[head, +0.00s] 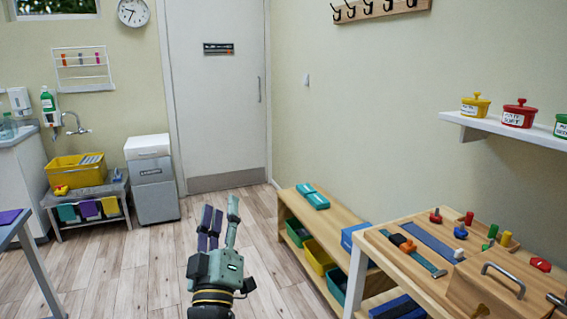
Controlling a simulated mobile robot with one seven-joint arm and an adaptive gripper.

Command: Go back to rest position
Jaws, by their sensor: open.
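My gripper (221,219) is at the lower middle of the head view, with its fingers pointing up and away from me. The fingers are apart and nothing shows between them. It is over the wood floor (120,284), clear of the furniture, to the left of the low wooden bench. The rest of my arm is cut off by the bottom edge.
At right a wooden table (378,238) bears small coloured pieces. Beyond it is a low bench (298,204) with bins beneath. A yellow crate (75,175) stands at left on a grey stand. A table edge (36,258) is at far left. The floor before the door (215,95) is free.

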